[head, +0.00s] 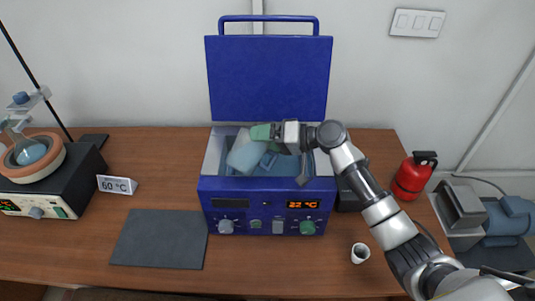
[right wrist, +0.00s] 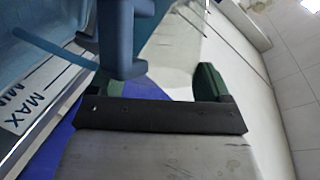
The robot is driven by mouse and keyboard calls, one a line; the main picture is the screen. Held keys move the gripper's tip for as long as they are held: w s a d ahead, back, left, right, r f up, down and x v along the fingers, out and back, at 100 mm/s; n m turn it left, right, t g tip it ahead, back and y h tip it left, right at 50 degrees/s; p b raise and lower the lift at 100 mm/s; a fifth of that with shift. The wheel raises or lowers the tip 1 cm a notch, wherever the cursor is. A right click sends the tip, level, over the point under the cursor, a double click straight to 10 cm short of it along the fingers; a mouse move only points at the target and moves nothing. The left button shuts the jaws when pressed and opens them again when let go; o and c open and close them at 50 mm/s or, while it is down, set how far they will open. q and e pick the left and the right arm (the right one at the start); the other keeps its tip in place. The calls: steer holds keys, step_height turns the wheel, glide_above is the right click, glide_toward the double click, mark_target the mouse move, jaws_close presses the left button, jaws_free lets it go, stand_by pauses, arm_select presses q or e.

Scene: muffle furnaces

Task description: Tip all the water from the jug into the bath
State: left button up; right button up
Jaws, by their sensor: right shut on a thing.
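The water bath (head: 262,188) is a blue box with its lid (head: 268,78) raised and its display reading 22 °C. The pale blue, see-through jug (head: 245,153) is tilted steeply in the bath's opening. My right gripper (head: 274,137) is over the opening, shut on the jug. In the right wrist view the jug's blue handle (right wrist: 122,40) lies by the green fingers (right wrist: 146,78). A MAX/MIN label (right wrist: 33,106) shows on the bath's inner wall. How much water is left in the jug cannot be told. My left gripper is out of view.
A 60 °C sign (head: 117,185) and a dark mat (head: 159,239) lie left of the bath. A heating mantle with a flask (head: 30,153) stands far left. A white cup (head: 360,253) is at the front right. A red extinguisher (head: 413,177) stands right.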

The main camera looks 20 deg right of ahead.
steer(key=shift+w+d+f+m+b, duration=0.15)
steer(key=shift+f+m+b, duration=0.2)
steer(key=shift+b, duration=0.25)
stand_by(0.6)
steer(key=shift+w+d+f+m+y, duration=0.1)
steer(key=shift+f+m+y, duration=0.05)
steer(key=shift+m+y, duration=0.15)
steer(key=shift+w+d+f+m+y+b, duration=0.2)
steer(key=shift+f+m+y+b, duration=0.2)
steer(key=shift+b, duration=0.5)
stand_by(0.5)
steer(key=shift+d+f, duration=0.1)
steer(key=shift+f, duration=0.1)
stand_by(0.6)
steer(key=shift+w+d+f+m+b, duration=0.15)
steer(key=shift+f+m+b, duration=0.15)
steer(key=shift+m+b, duration=0.25)
steer(key=shift+w+d+m+y, duration=0.1)
steer(key=shift+m+y, duration=0.2)
stand_by(0.4)
